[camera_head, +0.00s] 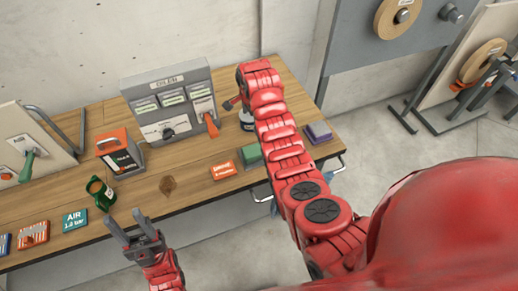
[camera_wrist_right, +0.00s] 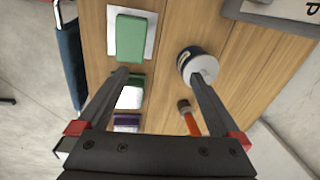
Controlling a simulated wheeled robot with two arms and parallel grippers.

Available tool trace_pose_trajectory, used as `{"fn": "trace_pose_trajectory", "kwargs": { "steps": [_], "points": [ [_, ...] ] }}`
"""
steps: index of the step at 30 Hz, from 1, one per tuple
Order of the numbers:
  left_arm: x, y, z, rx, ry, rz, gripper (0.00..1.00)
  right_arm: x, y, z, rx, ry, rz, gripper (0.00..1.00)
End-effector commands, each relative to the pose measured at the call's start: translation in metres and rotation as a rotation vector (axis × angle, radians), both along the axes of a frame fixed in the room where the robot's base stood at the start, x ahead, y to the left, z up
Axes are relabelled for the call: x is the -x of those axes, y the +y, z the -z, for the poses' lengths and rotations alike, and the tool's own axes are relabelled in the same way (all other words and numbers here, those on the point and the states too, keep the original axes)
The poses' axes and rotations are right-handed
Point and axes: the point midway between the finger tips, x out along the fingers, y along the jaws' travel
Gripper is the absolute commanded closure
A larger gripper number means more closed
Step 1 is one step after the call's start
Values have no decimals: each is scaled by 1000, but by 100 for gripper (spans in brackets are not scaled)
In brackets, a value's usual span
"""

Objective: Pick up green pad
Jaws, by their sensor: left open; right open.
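The green pad (camera_head: 249,152) lies on the wooden bench in the head view, partly hidden behind my right arm. In the right wrist view a green pad (camera_wrist_right: 130,38) lies on a white sheet, beyond the left fingertip and apart from it. A smaller piece with a green edge (camera_wrist_right: 135,80) is partly covered by that finger. My right gripper (camera_wrist_right: 158,78) is open and empty above the bench; in the head view my arm mostly hides it. My left gripper (camera_head: 124,215) is open and empty near the bench's front edge.
A purple pad (camera_head: 319,132) lies at the bench's right end. A dark round container (camera_wrist_right: 197,66) stands close to the right fingertip, with an orange-handled tool (camera_wrist_right: 190,118) nearby.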

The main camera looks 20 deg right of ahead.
Motion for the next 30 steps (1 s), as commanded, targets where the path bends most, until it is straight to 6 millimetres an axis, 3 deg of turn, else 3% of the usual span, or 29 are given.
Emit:
{"fn": "trace_pose_trajectory", "kwargs": {
  "steps": [2,6,22,30],
  "points": [
    [0,0,-6,0,0,0,50,14,3,-18,-18,78,45,0],
    [0,0,-3,0,0,0,50,30,4,-22,-30,155,87,0],
    [0,0,93,0,0,0,50,32,4,80,-29,159,89,0],
    [0,0,86,0,0,0,50,32,4,96,-28,161,88,0]
  ]
}}
